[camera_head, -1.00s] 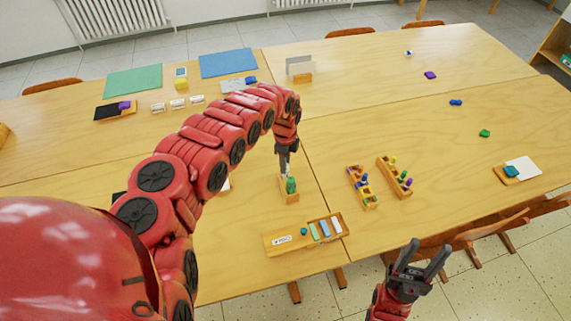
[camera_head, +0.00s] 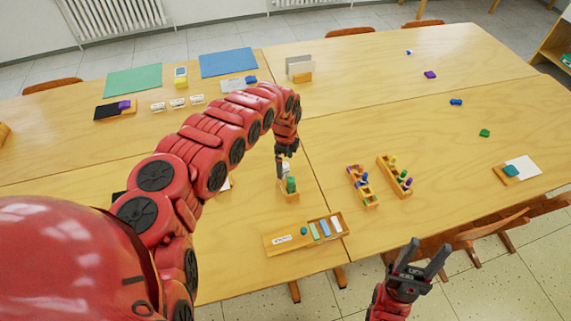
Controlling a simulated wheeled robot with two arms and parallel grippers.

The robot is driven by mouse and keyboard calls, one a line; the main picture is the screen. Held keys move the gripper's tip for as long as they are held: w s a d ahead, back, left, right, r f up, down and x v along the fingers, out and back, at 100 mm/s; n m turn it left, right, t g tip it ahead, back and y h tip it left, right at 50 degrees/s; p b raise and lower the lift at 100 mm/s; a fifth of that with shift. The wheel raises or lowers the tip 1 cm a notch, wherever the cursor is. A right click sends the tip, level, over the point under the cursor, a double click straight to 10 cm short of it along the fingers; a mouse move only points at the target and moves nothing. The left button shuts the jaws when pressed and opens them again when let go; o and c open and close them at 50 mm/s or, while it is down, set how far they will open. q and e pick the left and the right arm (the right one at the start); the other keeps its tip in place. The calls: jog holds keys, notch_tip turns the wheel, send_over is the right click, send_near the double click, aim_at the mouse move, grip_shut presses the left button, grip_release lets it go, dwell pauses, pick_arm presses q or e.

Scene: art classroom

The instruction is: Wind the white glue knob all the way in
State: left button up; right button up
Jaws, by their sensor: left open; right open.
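My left gripper (camera_head: 284,168) points down from the red arm over a small wooden holder (camera_head: 291,198) on the near table. It is open. My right gripper (camera_head: 418,262) is open and empty, off the table's front edge.
A wooden tray (camera_head: 270,244) with a teal round piece and several coloured bars lies in front of the holder. Two wooden racks (camera_head: 403,191) with coloured pieces stand to the right. Table is clear between the racks and the white card (camera_head: 524,167).

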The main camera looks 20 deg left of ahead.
pick_arm(q)
jog(key=m+b, duration=0.1)
jog(key=m, duration=0.4)
jog(key=shift+f, duration=0.15)
jog(key=m+b, duration=0.1)
jog(key=m, duration=0.3)
jog(key=shift+b, duration=0.4)
jog(key=shift+m, duration=1.3)
jog(key=shift+b, duration=0.3)
jog(key=shift+c, duration=0.2)
jog(key=shift+r, duration=0.2)
jog(key=c, duration=1.4)
